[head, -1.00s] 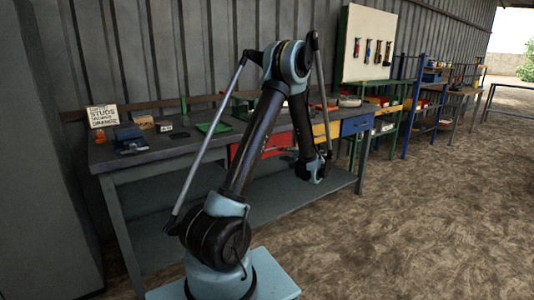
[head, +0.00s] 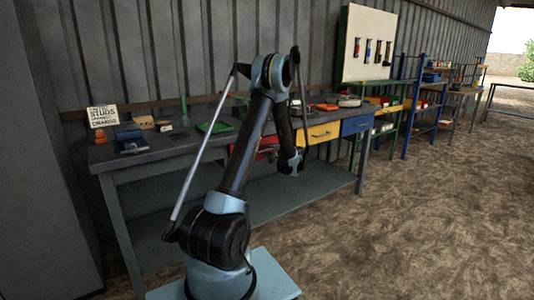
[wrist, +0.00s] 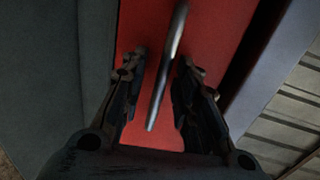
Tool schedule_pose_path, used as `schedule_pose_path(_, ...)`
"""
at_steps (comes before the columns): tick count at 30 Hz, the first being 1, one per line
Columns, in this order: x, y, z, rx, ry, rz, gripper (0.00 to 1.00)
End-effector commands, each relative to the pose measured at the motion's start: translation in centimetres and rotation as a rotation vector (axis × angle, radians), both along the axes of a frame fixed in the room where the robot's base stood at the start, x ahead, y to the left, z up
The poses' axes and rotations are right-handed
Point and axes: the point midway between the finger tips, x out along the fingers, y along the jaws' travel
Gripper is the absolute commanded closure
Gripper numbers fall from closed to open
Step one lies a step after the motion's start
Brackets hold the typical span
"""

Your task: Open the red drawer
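The red drawer (head: 266,149) is in the workbench front, left of the yellow drawer, and partly hidden behind my arm in the head view. Its red front (wrist: 225,40) fills the middle of the wrist view. A grey metal bar handle (wrist: 167,70) stands out from it. My gripper (wrist: 158,95) is open, with one finger on each side of the handle and visible gaps to both. I cannot tell how deep the handle sits between the fingers. In the head view my gripper is mostly hidden by my arm.
The yellow drawer (head: 319,133) and blue drawer (head: 357,124) are to the right in the workbench (head: 140,160). Tools, a green tray (head: 214,127) and a sign (head: 102,115) stand on top. The dirt floor (head: 430,210) in front is open.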

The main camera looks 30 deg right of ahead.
Motion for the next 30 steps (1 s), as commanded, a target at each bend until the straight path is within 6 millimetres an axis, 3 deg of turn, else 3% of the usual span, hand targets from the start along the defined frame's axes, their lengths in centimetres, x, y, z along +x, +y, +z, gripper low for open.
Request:
schedule_pose_path(11, 0.47, 0.04, -0.09, 0.0, 0.0, 0.0, 0.71)
schedule_pose_path(15, 0.46, 0.04, -0.08, 0.0, 0.0, 0.0, 1.0)
schedule_pose_path(20, 0.4, -0.61, -0.12, 0.0, 0.0, -0.002, 1.0)
schedule_pose_path(30, 0.65, -0.03, -0.14, -0.001, 0.001, -0.001, 1.0)
